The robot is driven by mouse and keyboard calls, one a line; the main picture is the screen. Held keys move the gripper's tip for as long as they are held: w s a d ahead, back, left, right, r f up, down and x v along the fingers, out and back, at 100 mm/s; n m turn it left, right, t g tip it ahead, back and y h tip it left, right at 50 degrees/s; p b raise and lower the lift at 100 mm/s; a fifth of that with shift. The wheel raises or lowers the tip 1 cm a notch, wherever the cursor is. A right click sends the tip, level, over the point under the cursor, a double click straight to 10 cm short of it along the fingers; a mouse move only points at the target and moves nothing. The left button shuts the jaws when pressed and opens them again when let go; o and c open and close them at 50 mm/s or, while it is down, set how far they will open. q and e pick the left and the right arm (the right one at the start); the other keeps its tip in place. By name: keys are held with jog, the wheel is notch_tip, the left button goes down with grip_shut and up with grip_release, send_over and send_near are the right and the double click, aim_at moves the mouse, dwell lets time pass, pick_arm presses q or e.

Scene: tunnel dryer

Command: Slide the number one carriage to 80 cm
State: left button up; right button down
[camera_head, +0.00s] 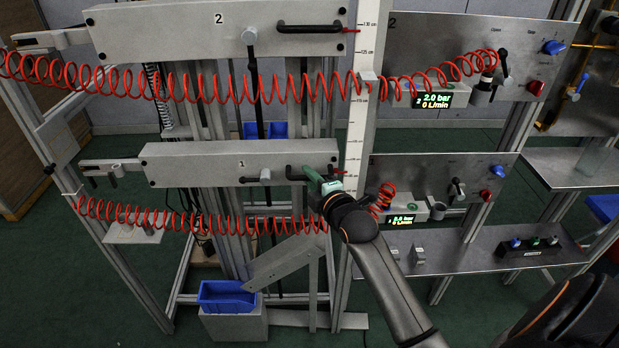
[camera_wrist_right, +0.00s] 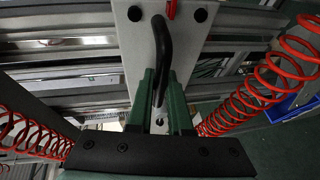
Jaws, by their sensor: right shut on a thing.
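The number one carriage (camera_head: 215,165) is a grey plate marked 1, low on the frame in the head view. Its black bar handle (camera_head: 305,172) is at its right end. A red pointer (camera_head: 334,169) beside the handle points at the vertical scale (camera_head: 356,135); the figures there are too small to read surely. My right gripper (camera_head: 319,182) is at the handle, with its green fingers shut on it. The wrist view shows the fingers (camera_wrist_right: 162,100) on either side of the black handle (camera_wrist_right: 162,45). My left gripper is not in view.
The number two carriage (camera_head: 160,30) sits above, with its own handle (camera_head: 309,28). Red coiled hoses (camera_head: 190,85) run across the front of both. A black clamp lever (camera_head: 264,175) is on carriage one. A blue bin (camera_head: 226,297) stands below. Panels with gauges (camera_head: 402,219) are at the right.

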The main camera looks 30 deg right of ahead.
notch_tip(320, 180, down, 18)
jog(key=b, duration=0.7)
jog(key=shift+s+r+b, duration=0.15)
jog(key=shift+r+b, duration=0.05)
jog(key=shift+b, duration=0.2)
jog(key=shift+a, duration=0.1)
jog(key=c, duration=1)
grip_release()
jog(key=shift+c, duration=0.2)
jog(key=shift+o, duration=1)
jog(key=shift+r, duration=0.2)
jog(key=shift+r, duration=0.1)
